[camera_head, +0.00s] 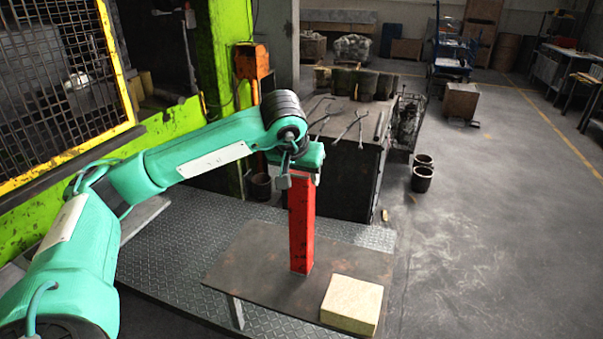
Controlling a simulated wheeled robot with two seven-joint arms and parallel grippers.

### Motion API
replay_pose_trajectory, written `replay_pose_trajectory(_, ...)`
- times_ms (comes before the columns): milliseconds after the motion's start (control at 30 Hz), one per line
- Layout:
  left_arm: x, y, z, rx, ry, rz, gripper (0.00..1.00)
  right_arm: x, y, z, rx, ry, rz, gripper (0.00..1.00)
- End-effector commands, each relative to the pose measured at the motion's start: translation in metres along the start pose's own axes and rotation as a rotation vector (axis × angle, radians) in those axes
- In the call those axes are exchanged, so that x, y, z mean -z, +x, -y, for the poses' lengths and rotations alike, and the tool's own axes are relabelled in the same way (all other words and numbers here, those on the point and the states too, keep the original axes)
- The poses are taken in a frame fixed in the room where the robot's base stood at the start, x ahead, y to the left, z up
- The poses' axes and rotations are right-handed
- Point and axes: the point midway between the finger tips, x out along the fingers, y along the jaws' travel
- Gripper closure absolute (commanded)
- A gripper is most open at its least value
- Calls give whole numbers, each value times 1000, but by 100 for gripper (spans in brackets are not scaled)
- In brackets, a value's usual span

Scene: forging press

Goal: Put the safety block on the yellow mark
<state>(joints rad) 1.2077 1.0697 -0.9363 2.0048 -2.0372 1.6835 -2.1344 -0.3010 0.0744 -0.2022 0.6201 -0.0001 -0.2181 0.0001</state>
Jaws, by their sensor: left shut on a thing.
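The safety block, a tall red post (301,225) with worn edges, is upright over the small dark steel table (250,262). Its lower end meets the table top in the picture; I cannot tell whether it rests there or hangs just above. My left gripper (303,174) is at the top of the post and shut on it, partly hidden by its own wrist. The yellow mark cannot be made out in this view. My right gripper is not in view.
A pale wooden block (352,304) lies on the table's front right. The green press frame (221,60) and yellow-edged mesh guard (60,80) stand at the left. A dark bench with tools (345,165) stands behind the table. The floor at right is open.

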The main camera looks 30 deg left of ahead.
Motion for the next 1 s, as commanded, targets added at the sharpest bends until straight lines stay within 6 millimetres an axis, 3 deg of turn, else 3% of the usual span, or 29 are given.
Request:
replay_pose_trajectory(233,0,1,0,-2,-1,-4,100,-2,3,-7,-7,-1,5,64)
replay_pose_trajectory(267,-1,3,0,-1,0,0,51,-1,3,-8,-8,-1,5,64)
replay_pose_trajectory(367,-1,2,0,-1,0,0,31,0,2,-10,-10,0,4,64)
replay_pose_trajectory(767,1,-4,-1,-2,0,-1,31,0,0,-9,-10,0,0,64)
replay_pose_trajectory(1000,1,-49,-1,-4,1,-5,31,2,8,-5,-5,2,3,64)
